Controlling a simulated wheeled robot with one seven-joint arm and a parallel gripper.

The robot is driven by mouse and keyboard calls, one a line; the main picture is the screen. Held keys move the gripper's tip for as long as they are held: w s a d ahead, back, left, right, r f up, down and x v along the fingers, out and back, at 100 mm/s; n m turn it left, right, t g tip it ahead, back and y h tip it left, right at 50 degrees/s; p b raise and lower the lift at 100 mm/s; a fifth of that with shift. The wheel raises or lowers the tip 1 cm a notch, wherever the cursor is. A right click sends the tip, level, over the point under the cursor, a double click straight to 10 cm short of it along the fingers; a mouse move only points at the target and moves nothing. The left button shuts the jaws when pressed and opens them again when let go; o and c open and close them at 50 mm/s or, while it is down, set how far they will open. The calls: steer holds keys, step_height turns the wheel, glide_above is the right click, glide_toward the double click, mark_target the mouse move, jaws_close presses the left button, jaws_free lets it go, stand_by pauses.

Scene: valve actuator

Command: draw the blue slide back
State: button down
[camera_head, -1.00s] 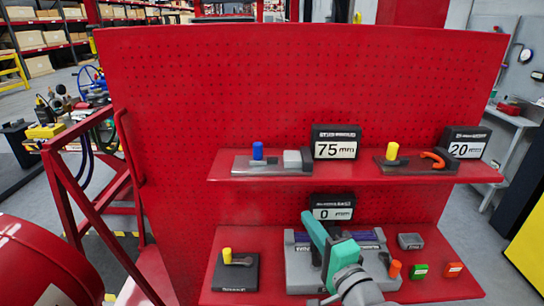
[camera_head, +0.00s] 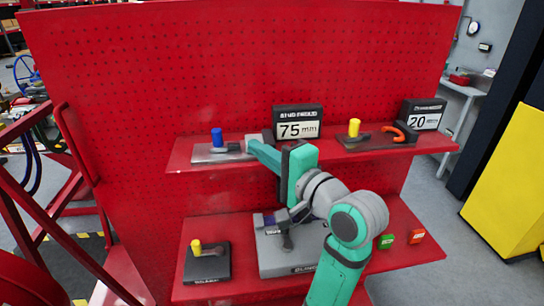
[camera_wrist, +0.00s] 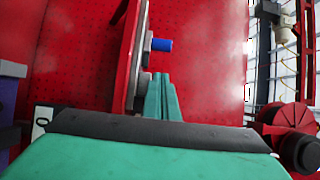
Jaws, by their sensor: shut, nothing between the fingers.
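The blue slide's upright blue knob (camera_head: 217,138) stands on a grey metal block (camera_head: 215,154) at the left end of the upper shelf. The knob also shows in the wrist view (camera_wrist: 162,45), just beyond the fingertips. My gripper (camera_head: 250,144) is at upper shelf height, to the right of the knob and apart from it. Its teal fingers (camera_wrist: 160,78) are together and empty, pointing toward the knob side. My gripper and arm hide the right part of the slide's base. The display (camera_head: 299,126) behind it reads 75 mm.
A yellow knob (camera_head: 354,127) with an orange handle (camera_head: 404,132) and a 20 display (camera_head: 422,121) stand further right on the upper shelf (camera_head: 440,143). The lower shelf holds a yellow-knobbed block (camera_head: 208,266) and a grey device (camera_head: 283,262). The red pegboard (camera_head: 150,70) stands behind.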

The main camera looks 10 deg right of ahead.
mark_target(234, 156)
steer(key=w+a, duration=0.3)
steer(key=a, duration=0.1)
steer(key=shift+w, duration=0.25)
steer(key=shift+w+a, duration=0.35)
steer(key=shift+a, duration=0.35)
steer(key=shift+a, duration=0.1)
